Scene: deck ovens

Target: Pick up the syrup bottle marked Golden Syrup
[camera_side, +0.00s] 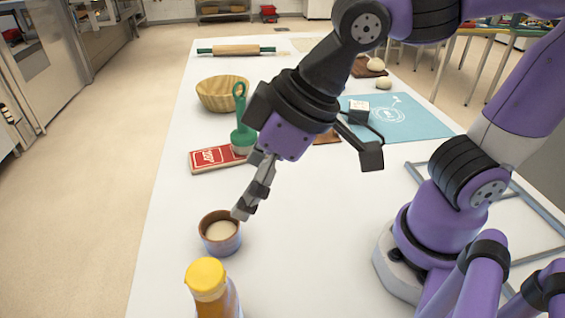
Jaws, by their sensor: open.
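A bottle with a yellow cap (206,279) and an amber body (217,304) stands at the front of the white table. The lower picture edge cuts it off, and no label is readable, so I cannot confirm it is the Golden Syrup. My gripper (243,209) points down and to the left, open and empty. Its fingertips are beside the right rim of a small brown-rimmed cup (206,241) with pale contents, behind the bottle in the picture. I cannot tell whether they touch the cup.
Behind my gripper are a red box (207,159), a green-handled tool (240,103), a wooden bowl (216,95) and a rolling pin (236,49). A blue mat (418,124) and dough balls (384,83) lie farther right. The table left of the bottle is clear.

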